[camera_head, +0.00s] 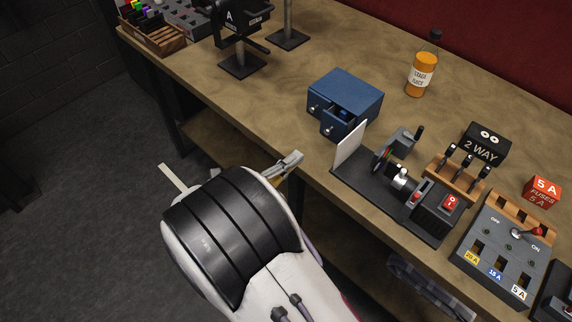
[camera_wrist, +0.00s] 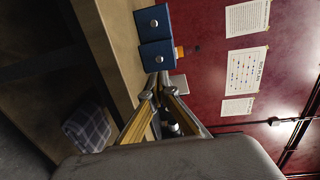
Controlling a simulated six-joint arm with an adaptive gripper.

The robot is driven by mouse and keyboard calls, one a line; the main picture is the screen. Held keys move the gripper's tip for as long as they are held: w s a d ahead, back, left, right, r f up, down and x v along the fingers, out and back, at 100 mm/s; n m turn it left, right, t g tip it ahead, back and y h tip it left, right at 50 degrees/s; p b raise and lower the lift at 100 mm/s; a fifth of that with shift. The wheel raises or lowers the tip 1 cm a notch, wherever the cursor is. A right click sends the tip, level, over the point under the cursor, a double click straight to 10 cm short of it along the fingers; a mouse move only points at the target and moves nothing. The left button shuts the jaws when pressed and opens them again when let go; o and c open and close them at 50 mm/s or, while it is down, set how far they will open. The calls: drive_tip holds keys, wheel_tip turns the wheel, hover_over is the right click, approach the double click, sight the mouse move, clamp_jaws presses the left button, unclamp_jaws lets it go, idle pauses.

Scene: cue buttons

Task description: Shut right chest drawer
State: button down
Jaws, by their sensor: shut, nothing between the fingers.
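A small blue chest (camera_head: 347,88) stands near the front edge of the workbench. Its right drawer (camera_head: 335,124) is pulled part way out, with something blue inside. Its left drawer (camera_head: 316,104) looks closed. In the wrist view the two drawer fronts with round knobs show, the right one (camera_wrist: 158,62) closer to the fingers. My gripper (camera_head: 296,158) is shut and empty, in front of the bench edge and apart from the chest in the head view. In the wrist view its fingertips (camera_wrist: 158,86) meet just beside the right drawer front; whether they touch it I cannot tell.
A white upright panel (camera_head: 350,146) on a dark machine base stands right of the drawer. An orange bottle (camera_head: 421,74) stands behind. Switch boxes fill the bench's right side. Bench top (camera_head: 270,98) left of the chest is clear.

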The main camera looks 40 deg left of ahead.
sight(327, 131)
drive_tip(key=w, duration=0.6)
drive_tip(key=w+f, duration=0.1)
drive_tip(key=w, duration=0.2)
drive_tip(key=shift+w+a, duration=0.2)
drive_tip(key=shift+w, duration=0.2)
drive_tip(key=shift+w, duration=0.1)
drive_tip(key=shift+w, duration=2.05)
drive_tip(key=shift+r, duration=0.1)
drive_tip(key=s+r, duration=0.1)
drive_tip(key=s, duration=1.3)
drive_tip(key=shift+d, duration=0.35)
drive_tip(key=shift+s, duration=0.1)
